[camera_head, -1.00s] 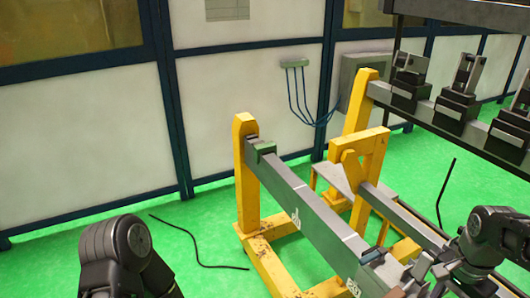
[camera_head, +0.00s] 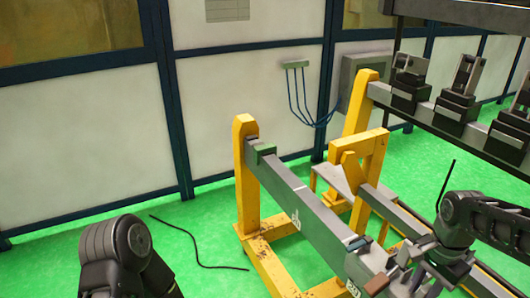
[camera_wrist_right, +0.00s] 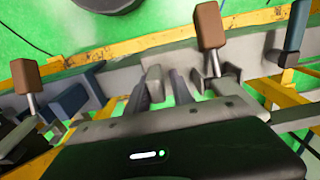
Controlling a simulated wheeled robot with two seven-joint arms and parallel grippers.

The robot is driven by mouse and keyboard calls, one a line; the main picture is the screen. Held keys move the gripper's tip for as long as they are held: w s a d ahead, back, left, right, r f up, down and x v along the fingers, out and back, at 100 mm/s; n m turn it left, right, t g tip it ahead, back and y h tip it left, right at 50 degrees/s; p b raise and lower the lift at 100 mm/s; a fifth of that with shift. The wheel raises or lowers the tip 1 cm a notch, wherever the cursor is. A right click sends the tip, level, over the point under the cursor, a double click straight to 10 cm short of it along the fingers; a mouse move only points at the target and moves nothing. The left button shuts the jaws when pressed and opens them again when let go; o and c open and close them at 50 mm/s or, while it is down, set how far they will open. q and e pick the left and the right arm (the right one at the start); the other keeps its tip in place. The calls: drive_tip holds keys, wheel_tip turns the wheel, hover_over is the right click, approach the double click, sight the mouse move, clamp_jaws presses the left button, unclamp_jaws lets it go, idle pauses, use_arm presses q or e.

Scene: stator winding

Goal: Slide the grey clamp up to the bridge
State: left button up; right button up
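A grey clamp-like part (camera_head: 371,259) sits on the long grey beam (camera_head: 307,214), towards its near end. My right gripper (camera_wrist_right: 158,95) is at this end, low over the beam. In the right wrist view its two dark fingers stand apart, with a light grey piece and some green floor between them. I cannot tell whether either finger touches the clamp. Handles with brown grips (camera_wrist_right: 208,25) stand on both sides of the fingers. The yellow frame (camera_head: 368,165) across the rails may be the bridge; I cannot tell for sure. My left gripper is out of view.
A yellow post (camera_head: 246,175) and a grey-green block (camera_head: 262,148) stand at the beam's far end. Dark fixtures (camera_head: 460,105) line a second rail at right. A black cable (camera_head: 195,245) lies on the open green floor at left.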

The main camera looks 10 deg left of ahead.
sight(384, 268)
drive_tip(key=w+a, duration=0.1)
drive_tip(key=w, duration=0.1)
drive_tip(key=w+a+p, duration=0.1)
drive_tip(key=w+a, duration=0.1)
drive_tip(key=shift+w, duration=0.15)
drive_tip(key=shift+w+a+r+p, duration=0.1)
drive_tip(key=shift+w+a+p, duration=0.2)
drive_tip(key=shift+w+a, duration=0.35)
drive_tip(key=shift+w+a+f+p, duration=0.1)
drive_tip(key=shift+w+a+p, duration=0.25)
drive_tip(key=shift+w, duration=0.55)
drive_tip(key=shift+w+a+r+p, duration=0.1)
drive_tip(key=shift+w+a+p, duration=0.15)
drive_tip(key=shift+w+a, duration=0.45)
drive_tip(key=shift+w, duration=0.15)
